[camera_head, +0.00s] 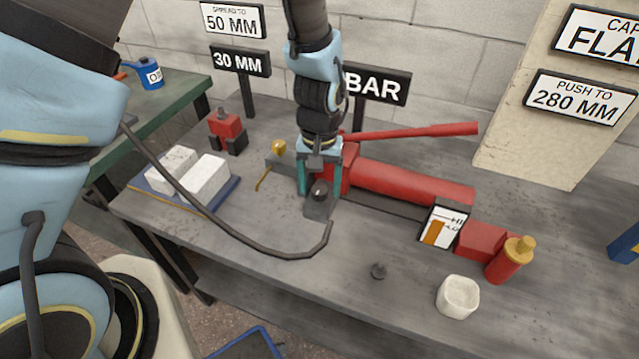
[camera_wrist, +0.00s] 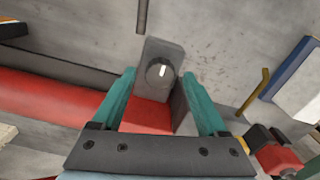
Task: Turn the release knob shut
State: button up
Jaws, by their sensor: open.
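The release knob (camera_head: 319,188) is a small dark round knob on a grey block at the left end of the red hand pump (camera_head: 400,183). In the wrist view the knob (camera_wrist: 158,72) shows a pale mark on its face, standing nearly upright in the picture. My gripper (camera_head: 318,194) is above the block, pointing down. In the wrist view its teal fingers (camera_wrist: 160,80) are open, one on each side of the knob, with visible gaps. Nothing is held. I cannot tell how far the fingertips are from the knob's height.
The pump's red lever (camera_head: 415,132) reaches right behind my gripper. A black hose (camera_head: 240,237) loops in front of the block. White blocks on a blue tray (camera_head: 184,205) lie left; a white cup (camera_head: 458,297) stands front right. The front middle bench is mostly clear.

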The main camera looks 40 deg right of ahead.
aim_at(319, 189)
notch_tip(319, 189, up, 10)
jog(key=b, duration=0.1)
jog(key=shift+r+b, duration=0.25)
jog(key=shift+b, duration=0.1)
jog(key=shift+a, duration=0.1)
dwell(0.3)
jog(key=w+a+r+n, duration=0.2)
jog(key=w+a, duration=0.7)
jog(key=w+a+r+n, duration=0.1)
jog(key=a+n, duration=0.1)
jog(key=a, duration=0.7)
jog(key=w+a+r+n+t, duration=0.1)
jog(key=a+n, duration=0.1)
jog(key=a, duration=0.6)
jog(key=w+a+r+n, duration=0.1)
jog(key=a, duration=0.8)
jog(key=shift+w+a+n+t, duration=0.3)
jog(key=shift+w+n, duration=0.05)
jog(key=shift+n, duration=0.05)
